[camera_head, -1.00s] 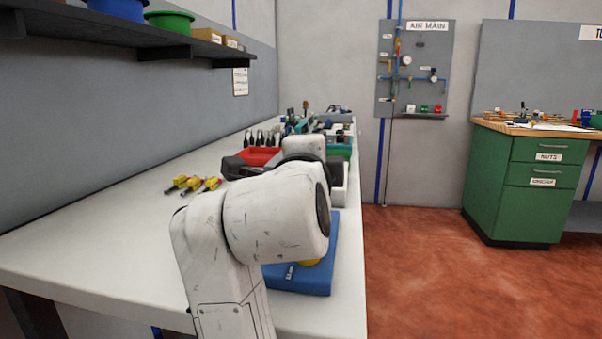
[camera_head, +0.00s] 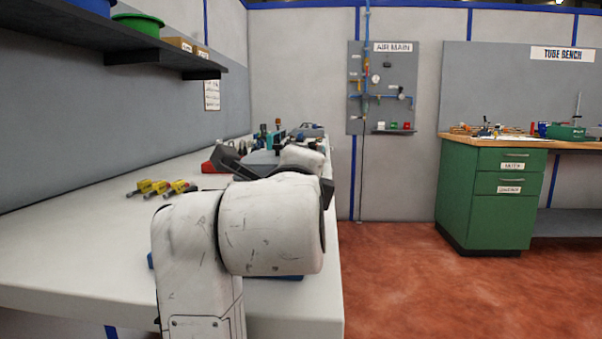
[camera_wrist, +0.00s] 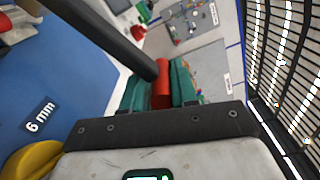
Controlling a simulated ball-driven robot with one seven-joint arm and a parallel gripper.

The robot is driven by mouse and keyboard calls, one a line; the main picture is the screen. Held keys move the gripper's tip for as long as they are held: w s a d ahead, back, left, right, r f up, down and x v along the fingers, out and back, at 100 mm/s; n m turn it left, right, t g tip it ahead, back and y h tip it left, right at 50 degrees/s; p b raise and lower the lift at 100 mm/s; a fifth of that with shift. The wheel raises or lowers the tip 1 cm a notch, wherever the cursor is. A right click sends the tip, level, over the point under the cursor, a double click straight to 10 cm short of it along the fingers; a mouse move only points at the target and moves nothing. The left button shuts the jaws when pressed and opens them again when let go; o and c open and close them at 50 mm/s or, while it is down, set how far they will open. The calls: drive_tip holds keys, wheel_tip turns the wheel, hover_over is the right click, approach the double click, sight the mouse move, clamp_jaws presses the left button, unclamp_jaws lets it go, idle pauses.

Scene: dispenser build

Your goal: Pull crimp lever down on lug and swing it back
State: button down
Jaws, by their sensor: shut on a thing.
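In the wrist view the crimp lever is a dark bar (camera_wrist: 105,32) that slants in from the upper left and ends in a red grip (camera_wrist: 161,95). My gripper (camera_wrist: 162,84) has green fingers shut on the red grip, one on each side. A blue base (camera_wrist: 60,75) with a "6 mm" label lies on the left of that view, with a yellow round part (camera_wrist: 32,160) at its lower left. In the head view my arm hides the gripper and most of the blue base (camera_head: 287,277). I cannot make out the lug.
A shelf (camera_head: 110,45) hangs on the left wall. Red floor (camera_head: 420,290) is open to the right, before a green cabinet (camera_head: 485,205).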

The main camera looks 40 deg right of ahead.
drive_tip(key=shift+w+a, duration=0.1)
drive_tip(key=shift+a, duration=0.1)
drive_tip(key=c, duration=1.1)
unclamp_jaws()
drive_tip(key=shift+a, duration=0.1)
drive_tip(key=shift+c, duration=0.2)
drive_tip(key=shift+o, duration=0.6)
drive_tip(key=b+v, duration=0.1)
drive_tip(key=v, duration=0.6)
drive_tip(key=shift+s+a, duration=0.1)
drive_tip(key=shift+s, duration=0.15)
